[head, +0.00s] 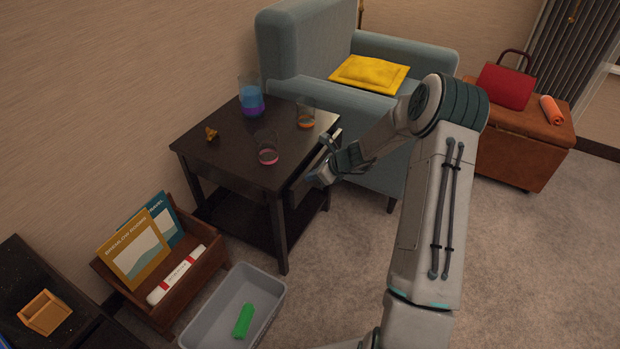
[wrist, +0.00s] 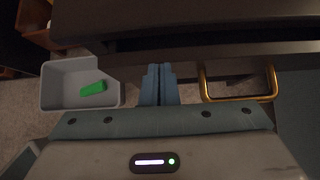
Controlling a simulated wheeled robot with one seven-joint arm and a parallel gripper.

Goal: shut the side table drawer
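The dark side table (head: 225,150) stands against the wall in the head view. Its drawer (head: 316,168) is on the side facing right and appears to stick out slightly past the top; my arm partly hides it. In the wrist view the drawer front (wrist: 225,50) runs across under the tabletop edge, with a gold loop handle (wrist: 238,98) at right. My gripper (wrist: 160,68) is shut and empty, its blue fingers pointing at the drawer front, left of the handle. Whether the tips touch it, I cannot tell. In the head view, my gripper (head: 325,178) is beside the drawer.
Glasses, including a blue-purple one (head: 251,97), and a small gold figure (head: 211,133) stand on the tabletop. A grey bin (head: 270,290) with a green object is on the floor. A blue armchair (head: 400,55) stands close behind the table.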

